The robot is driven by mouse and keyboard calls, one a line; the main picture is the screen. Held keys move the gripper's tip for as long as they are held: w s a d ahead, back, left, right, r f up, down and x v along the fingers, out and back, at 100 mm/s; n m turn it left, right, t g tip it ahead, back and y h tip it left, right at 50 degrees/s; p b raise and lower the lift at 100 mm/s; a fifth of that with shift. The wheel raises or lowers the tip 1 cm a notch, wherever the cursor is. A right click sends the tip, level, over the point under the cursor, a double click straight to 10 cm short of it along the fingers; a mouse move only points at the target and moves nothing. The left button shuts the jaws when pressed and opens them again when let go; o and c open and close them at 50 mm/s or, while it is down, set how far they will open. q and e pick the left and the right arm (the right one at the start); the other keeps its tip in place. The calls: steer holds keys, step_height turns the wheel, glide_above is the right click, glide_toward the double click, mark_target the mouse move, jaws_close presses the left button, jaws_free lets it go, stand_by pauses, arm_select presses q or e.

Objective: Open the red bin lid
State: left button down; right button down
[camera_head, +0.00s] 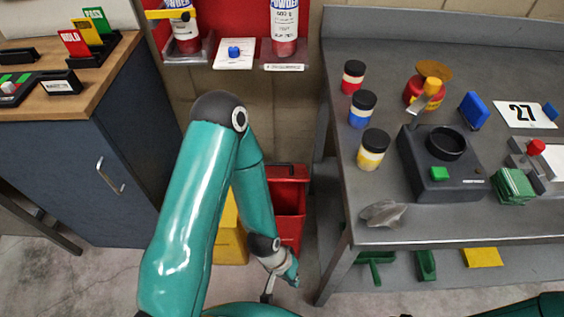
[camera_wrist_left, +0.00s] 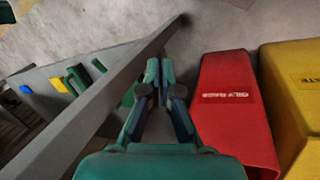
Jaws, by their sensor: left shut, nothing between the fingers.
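The red bin (camera_head: 288,198) stands on the floor between the blue-grey cabinet and the grey table, partly hidden behind my left arm. In the left wrist view the red bin (camera_wrist_left: 232,110) lies just right of my fingers, with a white "OILY RAGS" label. I cannot tell for sure how its lid stands. My left gripper (camera_head: 280,284) is low in front of the bin. Its fingers are shut and empty in the left wrist view (camera_wrist_left: 158,68), apart from the bin. My right gripper is out of view; only part of my right arm shows at the lower right.
A yellow bin (camera_head: 231,235) stands left of the red one. The grey table (camera_head: 400,232) and its leg (camera_head: 333,268) are close on the right; the leg also shows left of my fingers in the wrist view. The cabinet (camera_head: 95,180) stands left.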

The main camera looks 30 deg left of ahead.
arm_select(q)
steer(key=m+g+y+p, duration=0.1)
steer(key=m+y+p, duration=0.3)
steer(key=m+p, duration=1.75)
glide_toward(281, 176)
step_height(281, 176, down, 6)
steer(key=m+b, duration=0.4)
steer(key=m, duration=0.1)
steer(key=m+b, duration=0.4)
steer(key=m, duration=0.1)
steer(key=shift+w+a+f, duration=0.15)
steer(key=shift+f, duration=0.1)
